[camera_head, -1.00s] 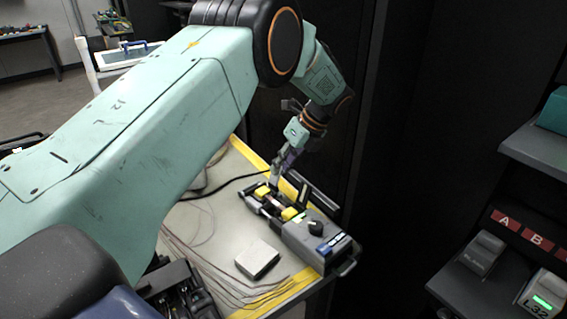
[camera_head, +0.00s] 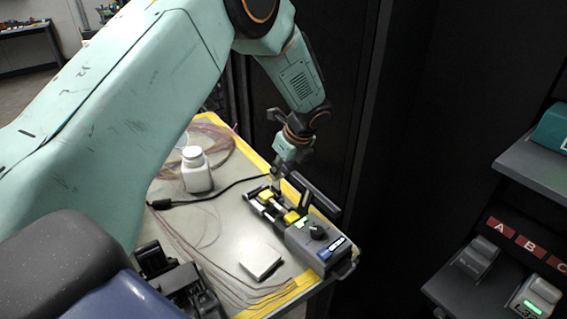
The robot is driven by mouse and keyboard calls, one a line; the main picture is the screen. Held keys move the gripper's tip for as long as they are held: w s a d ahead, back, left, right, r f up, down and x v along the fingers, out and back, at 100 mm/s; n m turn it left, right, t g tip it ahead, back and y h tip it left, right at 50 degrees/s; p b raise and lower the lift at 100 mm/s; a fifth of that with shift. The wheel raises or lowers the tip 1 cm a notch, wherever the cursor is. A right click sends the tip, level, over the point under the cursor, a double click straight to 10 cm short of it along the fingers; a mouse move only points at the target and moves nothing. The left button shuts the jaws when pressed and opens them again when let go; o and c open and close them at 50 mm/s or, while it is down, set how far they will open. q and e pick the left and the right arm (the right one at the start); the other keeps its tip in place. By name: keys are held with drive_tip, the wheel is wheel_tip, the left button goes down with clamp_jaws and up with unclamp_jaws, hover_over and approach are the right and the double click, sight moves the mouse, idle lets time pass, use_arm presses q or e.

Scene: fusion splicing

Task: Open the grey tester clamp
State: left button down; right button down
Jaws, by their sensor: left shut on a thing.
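The grey tester (camera_head: 318,243) sits on the table near its right edge, with a black knob and a small blue label on top. Its far part has a dark frame with two yellow blocks (camera_head: 291,217). A dark raised bar or lid (camera_head: 315,194) stands along its right side. My left gripper (camera_head: 277,183) points down at the tester's far end. It is shut on a small part there, which looks like the grey tester clamp. The fingers hide most of that part, so I cannot tell how far the clamp is open.
A white bottle (camera_head: 196,171) stands on the table (camera_head: 213,228) behind thin loose fibres. A flat white box (camera_head: 261,261) lies left of the tester. A black cable runs to the tester's far end. Shelves (camera_head: 540,165) with devices stand at the right; a dark cabinet is behind.

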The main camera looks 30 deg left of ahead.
use_arm(q)
drive_tip(key=shift+s+r+t, duration=0.15)
drive_tip(key=shift+r+t, duration=0.05)
drive_tip(key=shift+t, duration=0.4)
drive_tip(key=c, duration=1.6)
unclamp_jaws()
drive_tip(key=shift+c, duration=0.2)
drive_tip(key=o, duration=0.3)
drive_tip(key=shift+s+f, duration=0.1)
drive_tip(key=v, duration=1.2)
drive_tip(key=shift+a, duration=0.1)
